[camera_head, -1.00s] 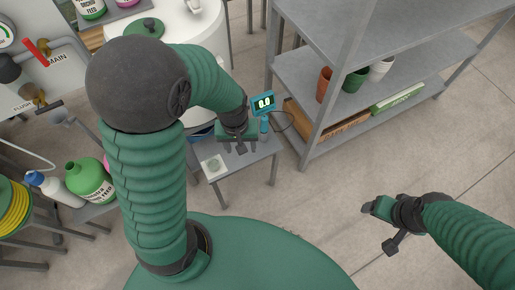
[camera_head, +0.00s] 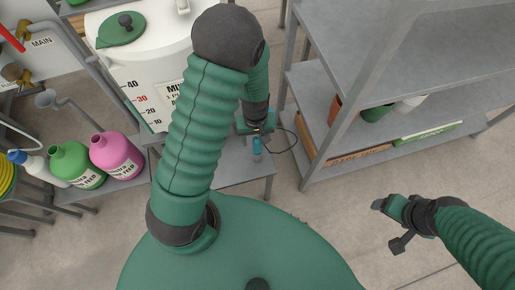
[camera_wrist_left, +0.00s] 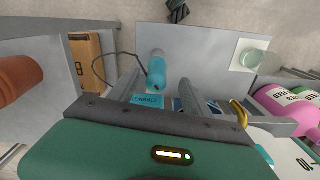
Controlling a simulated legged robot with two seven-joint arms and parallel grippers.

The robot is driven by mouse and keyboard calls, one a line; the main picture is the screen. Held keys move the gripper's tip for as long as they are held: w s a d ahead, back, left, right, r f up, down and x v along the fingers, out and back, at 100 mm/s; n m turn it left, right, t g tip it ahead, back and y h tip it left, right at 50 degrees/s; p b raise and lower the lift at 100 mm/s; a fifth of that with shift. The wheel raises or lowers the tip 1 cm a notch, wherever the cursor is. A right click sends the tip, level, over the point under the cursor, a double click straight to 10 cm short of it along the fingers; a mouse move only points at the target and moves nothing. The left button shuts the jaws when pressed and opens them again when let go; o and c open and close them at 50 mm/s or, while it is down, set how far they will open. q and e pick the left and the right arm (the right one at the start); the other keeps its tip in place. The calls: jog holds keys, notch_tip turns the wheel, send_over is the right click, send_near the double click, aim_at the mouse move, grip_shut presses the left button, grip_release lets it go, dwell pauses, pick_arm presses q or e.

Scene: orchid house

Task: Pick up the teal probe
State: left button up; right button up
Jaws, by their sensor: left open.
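A dark cable loops from the probe.
A grey shelf rack (camera_head: 370,65) with pots stands right of the bench (camera_head: 228,170). A white tank (camera_head: 145,65) stands behind my arm. Pink (camera_head: 116,154) and green (camera_head: 75,163) bottles stand at left. A white square with a green round item (camera_wrist_left: 250,56) lies on the bench.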

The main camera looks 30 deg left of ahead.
aim_at(258, 146)
pick_arm(q)
jog(key=f, duration=0.2)
jog(key=f+b, duration=0.1)
jog(key=shift+w+d+f, duration=0.1)
jog(key=shift+w+d, duration=0.15)
jog(key=shift+d, duration=0.15)
jog(key=shift+a+f+b, duration=0.15)
jog(key=shift+a+f, duration=0.05)
jog(key=shift+f, duration=0.45)
jog(key=shift+a+f+b, duration=0.15)
jog(key=shift+f, duration=0.45)
jog(key=shift+a, duration=0.15)
jog(key=shift+d, duration=0.25)
jog(key=shift+c, duration=1.3)
jog(key=shift+d+r, duration=0.1)
jog(key=shift+d, duration=0.05)
jog(key=c, duration=1)
jog(key=shift+a, duration=0.25)
pick_arm(e)
jog(key=shift+w+a+f, duration=0.15)
jog(key=shift+a+f, duration=0.1)
jog(key=shift+f, duration=0.6)
